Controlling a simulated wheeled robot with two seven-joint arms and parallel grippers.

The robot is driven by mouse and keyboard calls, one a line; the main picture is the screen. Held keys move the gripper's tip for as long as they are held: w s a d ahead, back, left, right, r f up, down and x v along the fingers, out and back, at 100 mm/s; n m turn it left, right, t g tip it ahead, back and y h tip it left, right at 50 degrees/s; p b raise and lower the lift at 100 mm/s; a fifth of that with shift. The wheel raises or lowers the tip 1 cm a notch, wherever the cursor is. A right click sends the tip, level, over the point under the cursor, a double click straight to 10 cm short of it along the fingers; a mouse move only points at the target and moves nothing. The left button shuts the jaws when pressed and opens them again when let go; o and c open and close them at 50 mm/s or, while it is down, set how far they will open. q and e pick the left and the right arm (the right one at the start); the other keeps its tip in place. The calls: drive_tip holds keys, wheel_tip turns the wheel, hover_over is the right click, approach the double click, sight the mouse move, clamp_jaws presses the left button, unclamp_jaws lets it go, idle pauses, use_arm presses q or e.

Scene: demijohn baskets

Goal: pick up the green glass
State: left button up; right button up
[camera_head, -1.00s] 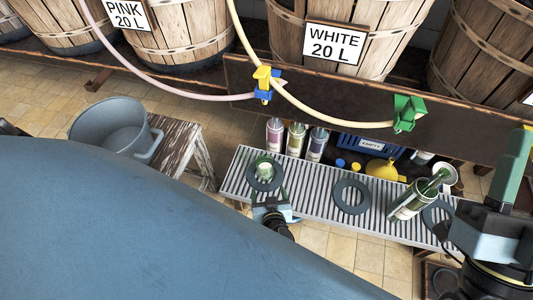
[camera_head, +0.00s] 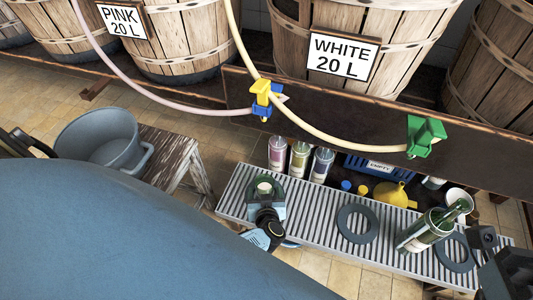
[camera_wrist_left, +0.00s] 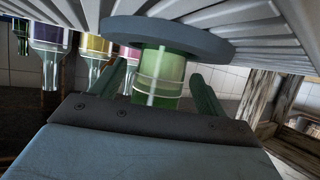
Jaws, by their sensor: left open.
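The green glass (camera_head: 264,187) stands on a dark ring at the left end of a ribbed metal rack (camera_head: 228,201). In the head view its top shows pale, and my left gripper (camera_head: 265,194) partly covers it. In the left wrist view, which appears upside down, the green glass (camera_wrist_left: 160,76) is between the two open fingers of my left gripper (camera_wrist_left: 158,86), with a gap on each side. My right arm's end (camera_head: 503,268) shows only in part at the lower right edge; its fingers cannot be made out.
Several bottles (camera_head: 300,158) stand behind the rack. An open dark ring (camera_head: 357,223) lies mid-rack, and a tilted green bottle (camera_head: 425,230) is farther right. A yellow funnel (camera_head: 392,193) and a blue crate (camera_head: 372,166) are behind. A bucket (camera_head: 95,140) sits on a stool at left.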

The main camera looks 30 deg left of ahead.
use_arm(q)
drive_tip(key=c, duration=1.2)
drive_tip(key=shift+r, duration=0.1)
